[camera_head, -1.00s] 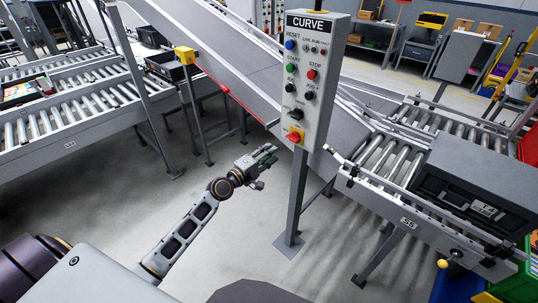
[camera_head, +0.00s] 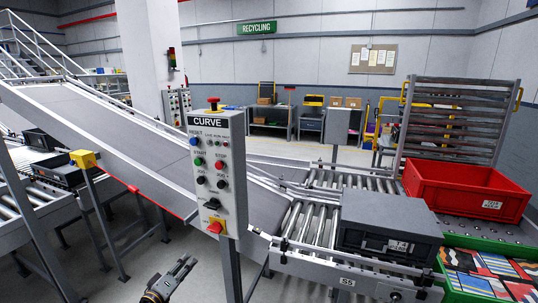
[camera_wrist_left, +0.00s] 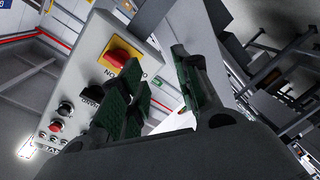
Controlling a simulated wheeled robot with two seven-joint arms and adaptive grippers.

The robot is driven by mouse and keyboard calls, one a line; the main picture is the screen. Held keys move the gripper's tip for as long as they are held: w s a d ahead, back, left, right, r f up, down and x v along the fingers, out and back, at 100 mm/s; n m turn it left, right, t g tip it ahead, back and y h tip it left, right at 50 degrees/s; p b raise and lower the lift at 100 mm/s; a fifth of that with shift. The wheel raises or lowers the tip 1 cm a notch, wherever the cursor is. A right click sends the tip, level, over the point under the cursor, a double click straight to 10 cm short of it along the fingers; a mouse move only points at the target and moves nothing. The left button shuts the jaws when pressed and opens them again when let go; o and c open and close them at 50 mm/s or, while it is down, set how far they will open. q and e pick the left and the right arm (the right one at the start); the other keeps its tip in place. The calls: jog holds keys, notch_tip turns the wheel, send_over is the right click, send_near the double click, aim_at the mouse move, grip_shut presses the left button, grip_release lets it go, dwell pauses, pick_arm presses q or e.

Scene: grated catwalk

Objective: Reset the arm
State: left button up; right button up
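My left gripper (camera_head: 181,272) shows at the bottom of the head view, left of the post under the grey CURVE control box (camera_head: 210,160). In the left wrist view its green-padded fingers (camera_wrist_left: 157,88) stand apart with nothing between them, so it is open. The box also fills the left of the wrist view (camera_wrist_left: 82,75), close beyond the fingers, with a red knob on a yellow plate (camera_wrist_left: 122,55). In the head view that knob (camera_head: 215,226) is at the box's lower end, above the gripper. I see no contact. My right gripper is not in view.
A sloped conveyor (camera_head: 110,125) runs behind the box. A roller conveyor on the right carries a dark grey bin (camera_head: 385,215). A red crate (camera_head: 465,195) and a green crate (camera_head: 470,285) are further right. Open floor (camera_head: 185,240) shows around the post.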

pick_arm(q)
jog(key=s+a+f+m+g+y, duration=0.2)
jog(key=a+f+m, duration=0.15)
jog(key=f, duration=0.75)
jog(key=s+a+f+m+g+y, duration=0.2)
jog(key=a+f, duration=0.2)
jog(key=f, duration=0.7)
jog(key=s+a+f+m+g+y, duration=0.1)
jog(key=s+f+g, duration=0.1)
jog(key=s+f, duration=0.55)
jog(key=s+a+f+m+g, duration=0.2)
jog(key=s+f, duration=0.3)
jog(key=f, duration=0.6)
jog(key=s+d+f+m+g, duration=0.1)
jog(key=s+d+f+g, duration=0.1)
jog(key=s+f, duration=0.65)
jog(key=s+d+f+m+g, duration=0.15)
jog(key=s+f, duration=0.25)
jog(key=s, duration=0.9)
jog(key=s+d+f+g, duration=0.3)
jog(key=s+f, duration=0.3)
jog(key=s, duration=0.4)
jog(key=s+d+f, duration=0.1)
jog(key=s+d, duration=0.5)
jog(key=s, duration=0.2)
jog(key=shift+d+f+g, duration=0.15)
jog(key=shift+g, duration=0.2)
